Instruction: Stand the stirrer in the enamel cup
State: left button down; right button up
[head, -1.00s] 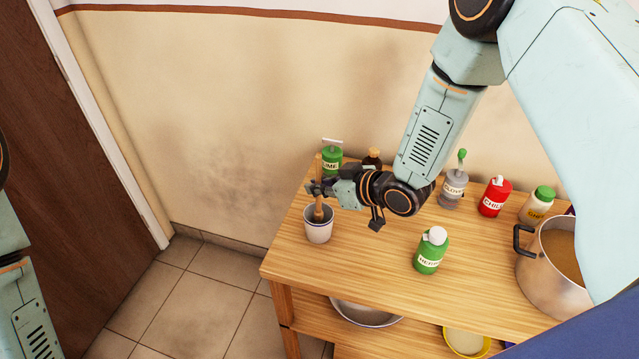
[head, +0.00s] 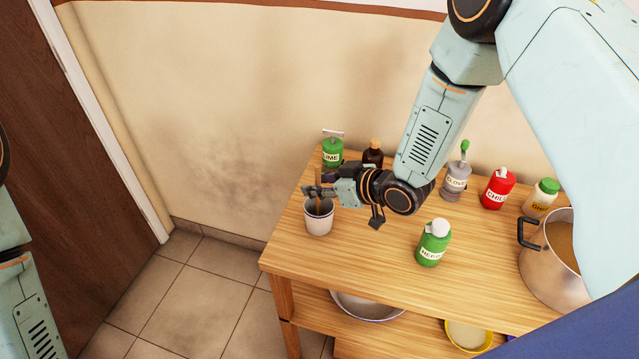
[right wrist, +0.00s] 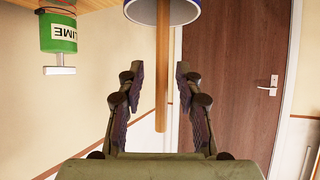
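The wooden stirrer (head: 317,176) stands in the white enamel cup (head: 319,226) with a dark rim, at the left end of the table. Its lower end is inside the cup and hidden; it leans slightly. My right gripper (head: 318,190) is at the stirrer just above the cup. In the right wrist view the gripper (right wrist: 160,70) is open, with the stirrer (right wrist: 162,95) between its fingers and gaps on both sides. The cup (right wrist: 165,12) shows upside down at the top there. My left gripper is out of view.
Behind the cup stand a green LIME bottle (head: 333,153) and a dark bottle (head: 373,153). A green bottle (head: 433,244) stands to the right. A grey bottle (head: 455,181), red bottle (head: 497,189) and pot (head: 548,275) are further right. The wooden table (head: 370,265) is clear in front of the cup.

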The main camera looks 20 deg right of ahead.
jog(key=shift+r, duration=0.1)
jog(key=v, duration=1.2)
jog(key=shift+a, duration=0.1)
dwell(0.3)
dwell(0.4)
dwell(0.3)
